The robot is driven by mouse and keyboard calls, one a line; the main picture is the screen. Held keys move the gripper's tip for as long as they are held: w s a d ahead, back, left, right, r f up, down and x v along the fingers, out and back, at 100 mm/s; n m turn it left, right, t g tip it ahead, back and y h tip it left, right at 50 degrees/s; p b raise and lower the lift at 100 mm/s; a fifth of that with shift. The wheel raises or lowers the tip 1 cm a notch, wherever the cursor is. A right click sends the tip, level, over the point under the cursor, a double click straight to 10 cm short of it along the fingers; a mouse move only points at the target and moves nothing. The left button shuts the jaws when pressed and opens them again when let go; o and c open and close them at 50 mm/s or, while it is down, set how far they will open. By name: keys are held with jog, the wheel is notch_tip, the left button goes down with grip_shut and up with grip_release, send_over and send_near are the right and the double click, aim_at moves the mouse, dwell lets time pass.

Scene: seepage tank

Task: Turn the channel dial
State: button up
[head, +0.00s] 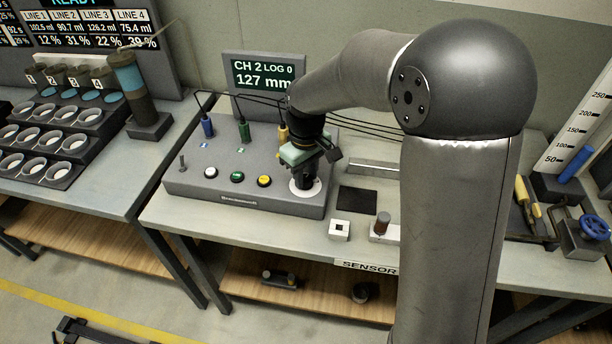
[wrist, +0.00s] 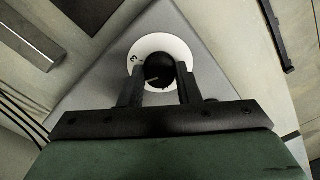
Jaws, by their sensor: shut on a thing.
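The channel dial is a black knob on a white round plate at the right end of a grey control box (head: 245,197). In the wrist view the knob (wrist: 159,72) shows a pale pointer line toward the lower left, and its white plate (wrist: 150,43) has a mark at the left. My gripper (wrist: 160,86) comes down over the dial with one finger on each side of the knob, shut on it. In the head view the gripper (head: 303,180) hides most of the knob, and the white plate (head: 304,188) shows around it. The display (head: 263,75) reads CH 2, LOG 0, 127 mm.
The box also carries white (head: 210,172), green (head: 237,177) and yellow (head: 264,181) buttons, a toggle switch (head: 182,163) and coloured plugs with black cables. A black pad (head: 357,200) and a small white block (head: 339,230) lie to the right. Cup racks (head: 62,140) stand on the left bench.

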aim_at(306, 178)
jog(key=m+b, duration=0.1)
jog(key=m, duration=0.3)
jog(key=shift+a, duration=0.1)
jog(key=shift+m, duration=2)
jog(key=o, duration=1)
jog(key=shift+r, duration=0.15)
notch_tip(306, 178, up, 17)
jog(key=shift+r, duration=0.15)
